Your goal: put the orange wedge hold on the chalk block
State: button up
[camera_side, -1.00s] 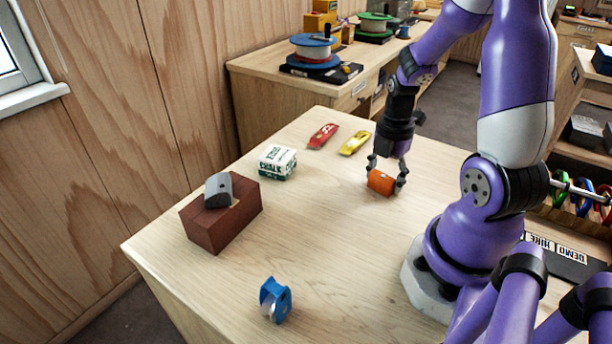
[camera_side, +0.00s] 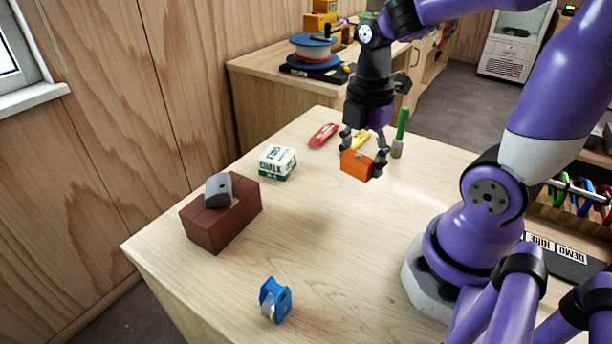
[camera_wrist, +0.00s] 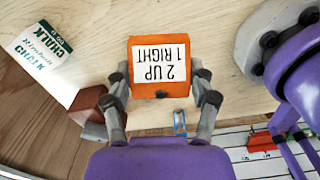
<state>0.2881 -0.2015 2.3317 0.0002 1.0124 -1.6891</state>
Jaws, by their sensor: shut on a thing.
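My gripper (camera_side: 363,147) is shut on the orange wedge hold (camera_side: 357,163) and holds it in the air above the table. In the wrist view the orange wedge hold (camera_wrist: 160,85) sits between the fingers, with a white label reading "2 UP 1 RIGHT" facing the camera. The chalk block (camera_side: 277,162), a white and green box, stands on the table to the left of my gripper, apart from it. It also shows at the upper left of the wrist view (camera_wrist: 40,55).
A dark red block (camera_side: 232,222) with a grey hold (camera_side: 219,190) on top stands at the left. A blue pulley (camera_side: 275,300) is at the front. The middle of the table is clear.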

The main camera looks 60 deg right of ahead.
jog(key=w+a+r+n, duration=0.1)
jog(key=w+a+r, duration=0.25)
jog(key=w, duration=0.45)
jog(key=w+a+r+n, duration=0.1)
jog(key=w+a+r, duration=0.1)
jog(key=w+a, duration=0.45)
send_over(276, 155)
notch_tip(276, 155, down, 7)
jog(key=shift+r, duration=0.1)
jog(key=shift+f, duration=1.95)
jog(key=shift+f, duration=0.2)
jog(key=o, duration=1.1)
jog(key=shift+o, duration=0.2)
jog(key=shift+r, duration=0.1)
